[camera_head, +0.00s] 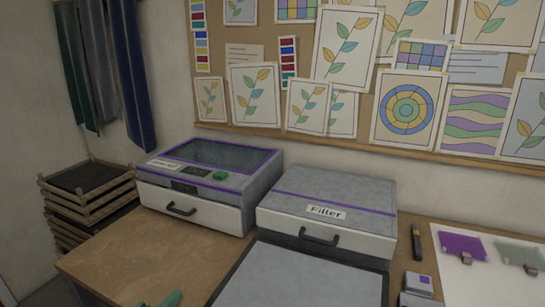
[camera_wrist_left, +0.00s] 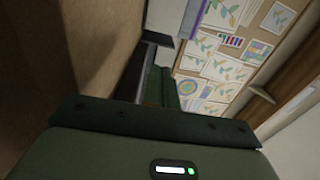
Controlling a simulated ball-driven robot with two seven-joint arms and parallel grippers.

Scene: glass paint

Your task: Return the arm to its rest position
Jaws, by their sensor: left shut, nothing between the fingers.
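My left gripper (camera_head: 165,299) shows only as a small green tip at the bottom edge of the head view, in front of the wooden table. In the left wrist view its green fingers (camera_wrist_left: 161,86) are together with nothing held between them. The rest of my left arm is out of the head view. My right gripper is in neither view.
A lidded box with a green button (camera_head: 195,215) and a box labelled "Filter" (camera_head: 300,228) stand at the back of the wooden table (camera_head: 120,262). A grey panel (camera_head: 300,285) lies in front. Stacked trays (camera_head: 70,210) stand left; purple glass (camera_head: 462,246) lies right.

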